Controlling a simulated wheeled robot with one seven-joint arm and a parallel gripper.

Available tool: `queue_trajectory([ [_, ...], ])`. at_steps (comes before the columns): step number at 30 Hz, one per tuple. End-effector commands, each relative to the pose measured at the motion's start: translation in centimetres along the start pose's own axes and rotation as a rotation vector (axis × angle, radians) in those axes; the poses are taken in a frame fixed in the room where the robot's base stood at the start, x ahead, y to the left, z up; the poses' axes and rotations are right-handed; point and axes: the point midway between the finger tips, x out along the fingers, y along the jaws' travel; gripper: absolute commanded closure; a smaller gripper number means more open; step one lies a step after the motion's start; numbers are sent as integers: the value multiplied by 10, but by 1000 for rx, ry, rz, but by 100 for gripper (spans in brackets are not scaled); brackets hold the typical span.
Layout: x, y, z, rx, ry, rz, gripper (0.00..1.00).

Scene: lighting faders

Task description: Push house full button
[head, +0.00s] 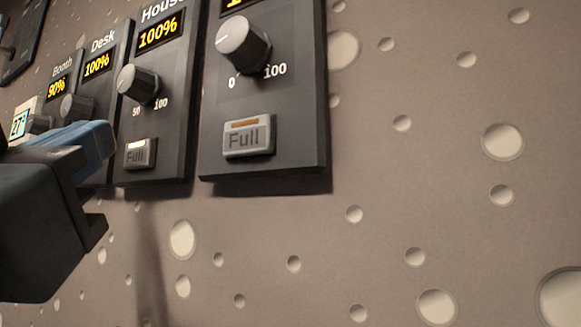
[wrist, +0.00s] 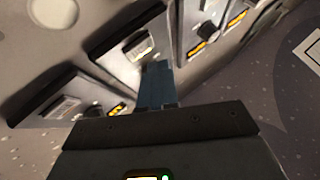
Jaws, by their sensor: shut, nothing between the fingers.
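The House panel (head: 172,110) is dark, with a display reading 100% and a grey knob (head: 138,84). Its Full button (head: 140,153) sits low on the panel, with a lit strip along its top. My gripper (head: 100,140) is shut and empty, its blue fingers just left of that button in the head view. In the wrist view the blue fingertips (wrist: 157,68) point at the lower part of a panel, close below a lit button (wrist: 138,47). I cannot tell whether they touch it.
A larger panel (head: 305,120) to the right has its own Full button (head: 248,137) with an orange strip. Desk and Booth panels, reading 100% and 90%, stand to the left, partly hidden by my gripper. The dimpled wall (head: 330,240) below is clear.

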Motion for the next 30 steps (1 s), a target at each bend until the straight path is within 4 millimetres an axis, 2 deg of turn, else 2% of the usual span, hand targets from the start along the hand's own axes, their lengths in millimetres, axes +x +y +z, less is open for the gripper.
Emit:
queue_trajectory([
  [3, -10, -5, -1, 3, 1, 0, 100],
  [18, -36, -24, -20, 2, 0, -1, 100],
  [30, -37, -27, -27, 0, 0, 0, 100],
])
